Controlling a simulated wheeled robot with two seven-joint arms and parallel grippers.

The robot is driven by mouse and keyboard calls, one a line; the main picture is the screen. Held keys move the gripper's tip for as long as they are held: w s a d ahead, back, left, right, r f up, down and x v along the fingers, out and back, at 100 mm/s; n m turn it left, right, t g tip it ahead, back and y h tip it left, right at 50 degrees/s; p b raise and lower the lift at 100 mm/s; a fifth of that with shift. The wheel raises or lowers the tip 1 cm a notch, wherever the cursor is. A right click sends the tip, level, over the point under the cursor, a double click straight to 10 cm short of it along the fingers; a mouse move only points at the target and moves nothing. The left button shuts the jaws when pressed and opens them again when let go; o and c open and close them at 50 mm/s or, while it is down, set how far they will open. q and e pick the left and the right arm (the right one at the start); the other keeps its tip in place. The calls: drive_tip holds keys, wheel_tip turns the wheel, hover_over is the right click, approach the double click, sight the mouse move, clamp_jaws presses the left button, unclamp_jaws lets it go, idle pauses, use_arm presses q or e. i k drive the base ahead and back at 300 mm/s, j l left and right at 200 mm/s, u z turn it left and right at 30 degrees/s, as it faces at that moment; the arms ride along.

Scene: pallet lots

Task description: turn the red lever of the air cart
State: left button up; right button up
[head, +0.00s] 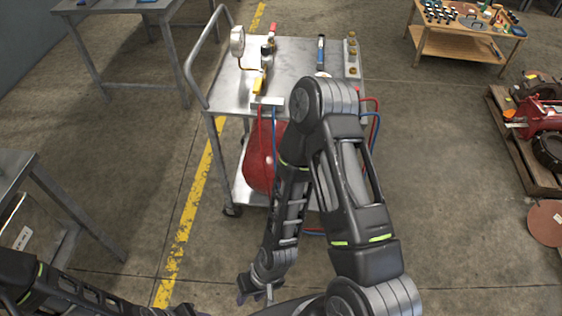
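The air cart (230,88) is a grey metal trolley standing ahead of me. A small red lever (273,29) stands up near the back of its top, behind a dark fitting. A yellow lever (259,84) sits nearer the front, and a blue-handled part (321,46) stands to the right. My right arm is folded in front of the cart and hides part of its front right. My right gripper (256,295) hangs low at the bottom of the view, well apart from the red lever; its fingers are too small to read. My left gripper is out of view.
A round gauge (237,40) stands at the cart's left. Red and blue hoses hang at the front, by a red tank (259,160) on the lower shelf. Metal tables stand left, a wooden table (455,45) back right, and a loaded pallet (520,140) right. Floor between is clear.

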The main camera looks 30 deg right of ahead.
sight(272, 30)
drive_tip(key=l+u, duration=0.3)
drive_tip(key=l, duration=0.3)
drive_tip(key=l+u, duration=0.3)
drive_tip(key=l, duration=0.3)
drive_tip(key=l+u, duration=0.25)
drive_tip(key=l, duration=0.35)
drive_tip(key=k+l+u, duration=0.3)
drive_tip(key=l, duration=0.3)
drive_tip(key=k+l, duration=0.1)
drive_tip(key=l, duration=0.35)
drive_tip(key=k+l, duration=0.1)
drive_tip(key=l, duration=0.35)
drive_tip(key=k+l, duration=0.1)
drive_tip(key=l, duration=0.35)
drive_tip(key=k+l+u, duration=0.1)
drive_tip(key=l, duration=0.35)
drive_tip(key=k+l, duration=0.1)
drive_tip(key=l, duration=0.3)
drive_tip(key=k+l, duration=0.1)
drive_tip(key=l, duration=0.35)
